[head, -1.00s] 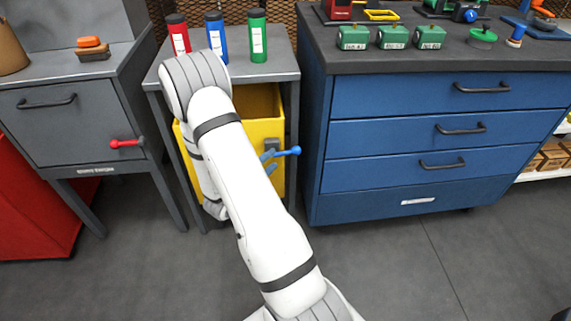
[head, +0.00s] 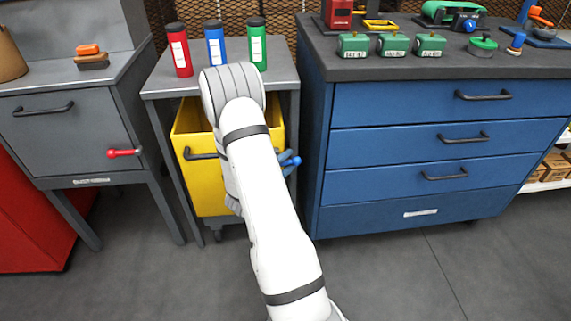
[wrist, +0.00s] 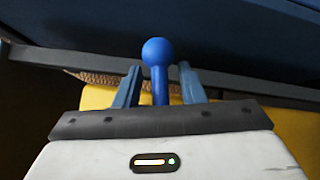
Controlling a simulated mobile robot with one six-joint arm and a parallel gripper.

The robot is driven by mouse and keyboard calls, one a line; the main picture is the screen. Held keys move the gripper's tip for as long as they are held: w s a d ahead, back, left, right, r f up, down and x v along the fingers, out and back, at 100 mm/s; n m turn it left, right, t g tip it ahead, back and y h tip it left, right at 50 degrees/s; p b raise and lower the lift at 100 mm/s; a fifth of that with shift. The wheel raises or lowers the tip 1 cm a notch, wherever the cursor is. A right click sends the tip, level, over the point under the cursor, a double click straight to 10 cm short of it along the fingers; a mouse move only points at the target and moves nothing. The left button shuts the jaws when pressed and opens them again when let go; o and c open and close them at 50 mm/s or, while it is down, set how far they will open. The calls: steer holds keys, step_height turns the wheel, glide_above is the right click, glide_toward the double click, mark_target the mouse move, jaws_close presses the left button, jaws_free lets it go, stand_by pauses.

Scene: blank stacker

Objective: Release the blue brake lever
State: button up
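The blue brake lever (head: 292,162) has a round knob and sits at the right side of the yellow bin under the small grey table. In the wrist view the lever (wrist: 156,52) points away between my gripper's fingers, with its knob beyond the tips. My gripper (wrist: 158,70) is open, one finger on each side of the stem, with a visible gap on both sides. In the head view my arm hides most of the gripper and the lever's base.
The yellow bin (head: 207,185) has a dark handle. Three bottles, including a red one (head: 179,50), stand on the grey table (head: 163,81). A blue drawer cabinet (head: 400,140) stands close on the right. A grey cabinet (head: 75,130) with a red lever (head: 123,153) is left.

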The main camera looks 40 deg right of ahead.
steer(key=shift+c, duration=0.5)
jaws_close()
